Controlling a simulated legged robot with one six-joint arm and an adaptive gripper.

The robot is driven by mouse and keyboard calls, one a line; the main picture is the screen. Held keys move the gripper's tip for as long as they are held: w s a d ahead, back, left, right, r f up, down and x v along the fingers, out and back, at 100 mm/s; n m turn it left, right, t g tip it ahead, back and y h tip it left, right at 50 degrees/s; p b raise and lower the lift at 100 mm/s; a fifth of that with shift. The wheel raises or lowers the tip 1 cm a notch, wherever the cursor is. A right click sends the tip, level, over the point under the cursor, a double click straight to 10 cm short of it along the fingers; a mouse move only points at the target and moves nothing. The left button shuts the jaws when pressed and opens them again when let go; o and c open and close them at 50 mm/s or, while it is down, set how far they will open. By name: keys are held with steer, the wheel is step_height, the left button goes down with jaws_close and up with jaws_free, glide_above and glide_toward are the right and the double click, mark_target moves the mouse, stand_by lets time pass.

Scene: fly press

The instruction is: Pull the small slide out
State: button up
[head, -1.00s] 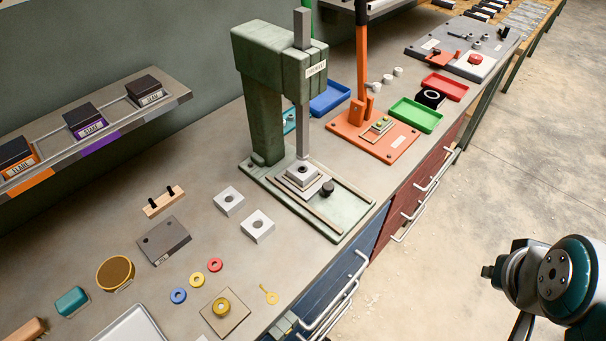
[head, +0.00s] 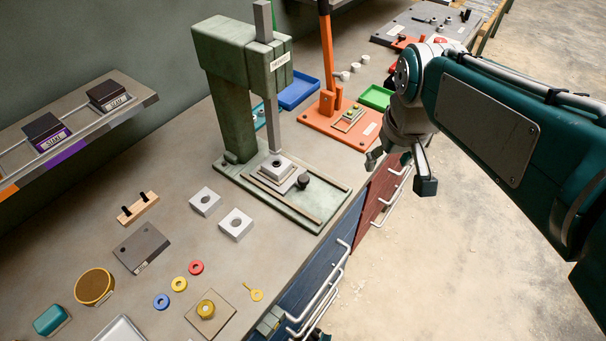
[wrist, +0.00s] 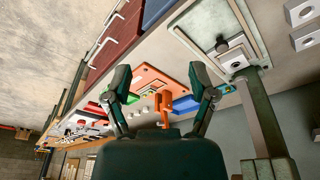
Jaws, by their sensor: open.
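The small slide (head: 285,183) is a light plate on the green base of the fly press (head: 223,55). A dark round knob (head: 303,181) stands at its front right end, and a pale block with a dark hole (head: 276,166) sits on it under the ram. The slide also shows in the wrist view (wrist: 236,61), at the upper right. My gripper (head: 398,173) is open and empty, in the air to the right of the press, over the bench's front edge, apart from the knob. Both fingers show spread in the wrist view (wrist: 160,78).
Two pale blocks (head: 236,224) with holes lie left of the press. An orange press (head: 343,122) with a tall lever and a green tray (head: 376,97) stand beyond it. Drawer handles (head: 318,308) stick out along the bench front. The floor to the right is clear.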

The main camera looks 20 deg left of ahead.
steer(key=w+a+f+n+g, duration=0.2)
steer(key=w+a+f+n, duration=0.15)
steer(key=a, duration=0.65)
glide_above(304, 177)
step_height(304, 177, down, 4)
steer(key=shift+a+r+n+h, duration=0.15)
steer(key=shift+n+h, duration=0.1)
steer(key=shift+h, duration=0.15)
step_height(304, 177, down, 8)
steer(key=shift+r, duration=0.2)
jaws_close()
